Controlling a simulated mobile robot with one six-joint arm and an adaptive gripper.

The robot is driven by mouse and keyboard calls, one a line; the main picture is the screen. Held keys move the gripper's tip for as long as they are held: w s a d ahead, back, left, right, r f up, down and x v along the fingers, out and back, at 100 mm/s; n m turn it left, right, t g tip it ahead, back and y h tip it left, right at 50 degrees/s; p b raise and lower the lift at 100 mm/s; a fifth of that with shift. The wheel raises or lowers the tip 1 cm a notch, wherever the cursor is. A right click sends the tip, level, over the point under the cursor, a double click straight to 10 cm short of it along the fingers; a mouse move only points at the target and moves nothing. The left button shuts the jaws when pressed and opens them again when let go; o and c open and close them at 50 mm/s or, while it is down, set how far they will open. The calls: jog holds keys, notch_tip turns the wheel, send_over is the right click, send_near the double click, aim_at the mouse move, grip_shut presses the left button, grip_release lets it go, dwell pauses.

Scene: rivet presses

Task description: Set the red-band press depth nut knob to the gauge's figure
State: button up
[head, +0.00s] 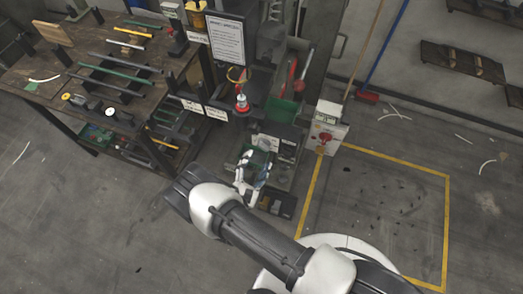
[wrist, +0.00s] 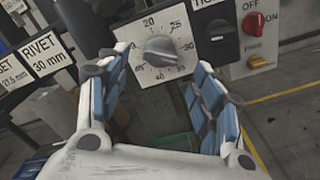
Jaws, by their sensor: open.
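My gripper (head: 252,162) is open, low in front of the press stand in the head view. In the wrist view its two blue-padded fingers (wrist: 163,60) stand apart at left and right. Between their tips is a grey round knob (wrist: 160,49) on a white dial plate (wrist: 182,68). The plate carries figures, with 20, 25 and 30 among them. The fingers show no clear contact with the knob. I cannot tell the knob's exact setting. A red-banded part (head: 242,103) is on the press above the gripper. A small round white-faced gauge (head: 109,112) lies on the bench; its reading is too small.
The workbench (head: 60,75) with bars is at left. Rivet signs (wrist: 47,58) hang left in the wrist view. A dark switch (wrist: 216,38) and a box with a red OFF knob (wrist: 253,22) are right of the dial. Yellow-lined floor (head: 385,205) is mostly clear.

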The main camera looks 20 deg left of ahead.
aim_at(262, 149)
jog(key=w, duration=0.5)
jog(key=shift+w+d+b, duration=0.25)
jog(key=shift+w+b, duration=0.05)
jog(key=shift+w, duration=0.1)
jog(key=shift+c, duration=0.4)
jog(key=c, duration=1)
jog(key=n+b, duration=0.3)
jog(key=n, duration=0.2)
jog(key=shift+f+n, duration=0.1)
jog(key=shift+n, duration=0.2)
jog(key=n+b, duration=0.2)
jog(key=n, duration=0.2)
jog(key=shift+n, duration=0.6)
